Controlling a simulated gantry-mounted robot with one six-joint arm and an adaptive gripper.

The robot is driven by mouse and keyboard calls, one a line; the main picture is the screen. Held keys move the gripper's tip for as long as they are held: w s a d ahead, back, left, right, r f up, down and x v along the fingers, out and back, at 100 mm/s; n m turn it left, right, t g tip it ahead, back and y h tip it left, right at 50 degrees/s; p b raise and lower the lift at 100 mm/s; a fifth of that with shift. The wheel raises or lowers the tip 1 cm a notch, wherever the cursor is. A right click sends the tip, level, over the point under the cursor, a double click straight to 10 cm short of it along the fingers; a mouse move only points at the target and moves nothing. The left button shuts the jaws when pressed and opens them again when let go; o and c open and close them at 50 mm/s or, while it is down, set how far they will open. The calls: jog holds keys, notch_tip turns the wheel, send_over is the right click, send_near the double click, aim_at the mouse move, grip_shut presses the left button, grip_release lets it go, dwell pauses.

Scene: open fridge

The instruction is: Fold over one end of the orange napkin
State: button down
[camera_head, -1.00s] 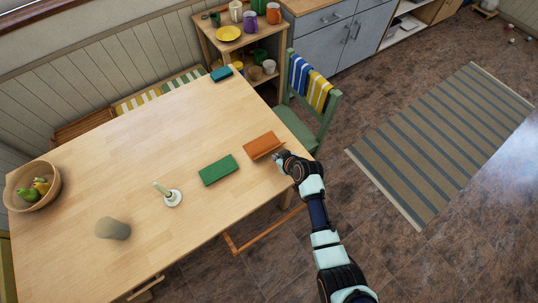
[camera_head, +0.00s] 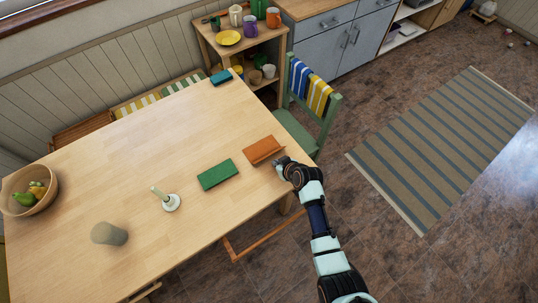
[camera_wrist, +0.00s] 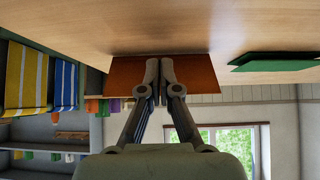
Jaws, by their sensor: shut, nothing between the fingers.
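The orange napkin (camera_head: 263,150) lies on the wooden table near its right edge, with a crease line across it. It also shows in the wrist view (camera_wrist: 200,72), behind my fingers. My gripper (camera_head: 279,161) is at the napkin's near right edge, low by the table. In the wrist view my gripper (camera_wrist: 166,65) has its two fingers together, with nothing between them. The fingers overlap the napkin in that view; I cannot tell if they touch it.
A green napkin (camera_head: 217,174) lies left of the orange one. A candle holder (camera_head: 171,203), a grey cup (camera_head: 109,234) and a fruit bowl (camera_head: 30,190) stand further left. A green chair (camera_head: 306,125) stands at the table's right end.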

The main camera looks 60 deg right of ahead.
aim_at(271, 154)
dwell(0.5)
jog(key=shift+w+d+f+b, duration=0.1)
jog(key=shift+w+d+b, duration=0.4)
jog(key=shift+w+b, duration=0.25)
jog(key=shift+w+d+r+b, duration=0.1)
jog(key=shift+w+d+b, duration=0.45)
jog(key=shift+w, duration=0.35)
jog(key=shift+w+d+f+b, duration=0.1)
jog(key=shift+w+d+b, duration=0.45)
jog(key=shift+w, duration=0.25)
jog(key=shift+s+a+r+p, duration=0.25)
jog(key=shift+s+a+p, duration=0.25)
jog(key=shift+s+p, duration=0.35)
jog(key=shift+s+a+f+p, duration=0.15)
jog(key=shift+s+a+p, duration=0.25)
jog(key=shift+s, duration=0.1)
notch_tip(271, 154, up, 10)
jog(key=p, duration=0.9)
